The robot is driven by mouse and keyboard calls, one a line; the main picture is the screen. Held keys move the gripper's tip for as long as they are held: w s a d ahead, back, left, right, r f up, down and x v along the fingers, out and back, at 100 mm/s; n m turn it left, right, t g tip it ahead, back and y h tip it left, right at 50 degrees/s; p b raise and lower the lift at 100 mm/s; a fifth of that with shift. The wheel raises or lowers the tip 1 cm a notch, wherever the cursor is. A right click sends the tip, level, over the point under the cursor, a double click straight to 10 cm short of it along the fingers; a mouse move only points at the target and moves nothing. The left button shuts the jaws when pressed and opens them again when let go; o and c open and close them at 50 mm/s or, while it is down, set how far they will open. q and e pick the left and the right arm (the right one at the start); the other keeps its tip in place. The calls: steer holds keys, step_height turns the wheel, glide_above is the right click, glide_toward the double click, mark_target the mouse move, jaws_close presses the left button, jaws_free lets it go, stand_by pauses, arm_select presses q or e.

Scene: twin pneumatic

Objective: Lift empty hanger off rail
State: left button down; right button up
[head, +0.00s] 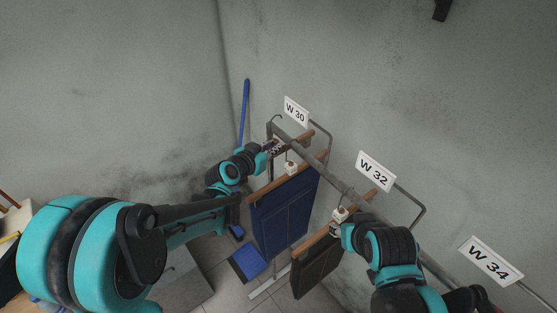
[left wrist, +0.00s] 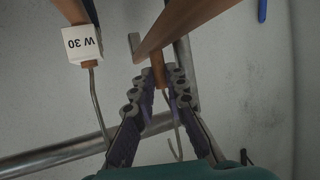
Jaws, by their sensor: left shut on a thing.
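The empty wooden hanger (head: 307,135) is at the far end of the rail (head: 318,165), under the W 30 sign. My left gripper (head: 272,146) is shut on its neck. In the left wrist view, the fingers (left wrist: 158,88) close around the neck below the wooden bar (left wrist: 185,27), and the thin metal hook (left wrist: 177,140) shows between them near the rail (left wrist: 60,155). I cannot tell whether the hook touches the rail. My right gripper (head: 338,230) is at the neck of the hanger with the dark garment (head: 316,268); its fingers are too small to read.
Signs W 30 (head: 296,111), W 32 (head: 375,171) and W 34 (head: 490,260) stand along the rail. A blue pole (head: 245,112) leans on the wall behind.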

arm_select(q)
steer(key=shift+s+a+b, duration=0.1)
steer(key=shift+s+a, duration=0.8)
steer(key=shift+a, duration=0.3)
steer(key=shift+s+a+b, duration=0.1)
steer(key=shift+s+a, duration=0.75)
steer(key=shift+a, duration=0.4)
steer(key=shift+s+a+b, duration=0.1)
steer(key=shift+s+a, duration=0.8)
steer(key=shift+a, duration=0.3)
